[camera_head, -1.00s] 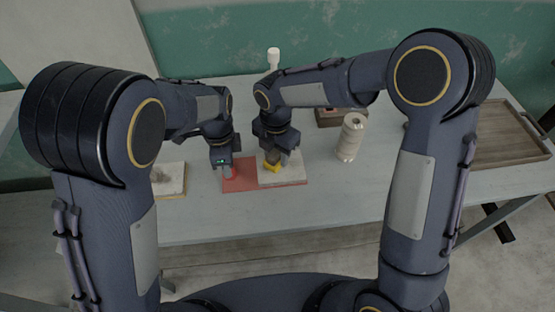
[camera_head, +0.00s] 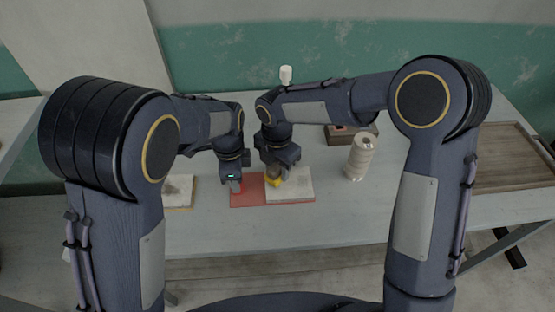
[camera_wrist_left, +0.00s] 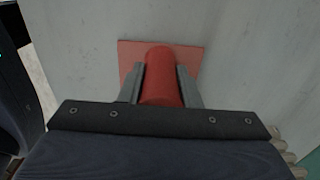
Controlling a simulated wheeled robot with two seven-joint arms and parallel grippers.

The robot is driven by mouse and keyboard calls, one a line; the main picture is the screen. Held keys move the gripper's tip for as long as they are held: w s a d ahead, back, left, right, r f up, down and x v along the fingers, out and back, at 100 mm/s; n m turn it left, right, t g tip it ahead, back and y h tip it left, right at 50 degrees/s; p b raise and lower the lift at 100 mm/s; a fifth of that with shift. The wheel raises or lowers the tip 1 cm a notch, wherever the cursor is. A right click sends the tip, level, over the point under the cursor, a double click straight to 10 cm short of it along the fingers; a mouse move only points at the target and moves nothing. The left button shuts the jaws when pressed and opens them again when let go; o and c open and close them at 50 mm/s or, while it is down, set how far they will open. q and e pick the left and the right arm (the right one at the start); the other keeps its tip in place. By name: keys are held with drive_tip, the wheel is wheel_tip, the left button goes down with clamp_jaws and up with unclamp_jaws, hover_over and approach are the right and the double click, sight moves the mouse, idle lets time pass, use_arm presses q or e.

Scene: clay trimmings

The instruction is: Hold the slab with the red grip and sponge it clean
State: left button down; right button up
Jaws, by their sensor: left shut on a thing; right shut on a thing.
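The pale slab (camera_head: 297,187) lies on a red board (camera_head: 249,194), on the board's right part. The red grip (camera_wrist_left: 160,78) is a red cylinder; it stands up between my left gripper's fingers in the left wrist view. My left gripper (camera_head: 236,186) is shut on it, at the left part of the board. My right gripper (camera_head: 275,177) is shut on a yellow sponge (camera_head: 274,183), low over the left part of the slab. The fingers hide part of the sponge, and I cannot tell whether it touches the slab.
Another pale slab (camera_head: 180,192) lies at left, partly behind my left arm. A cream spool-like cylinder (camera_head: 361,157) stands at right, before a brown box (camera_head: 343,137). A white-topped bottle (camera_head: 286,75) stands at the back. A wooden tray (camera_head: 510,163) lies far right.

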drive_tip(key=shift+s, duration=3.55)
wheel_tip(320, 180, up, 8)
drive_tip(key=shift+w, duration=0.1)
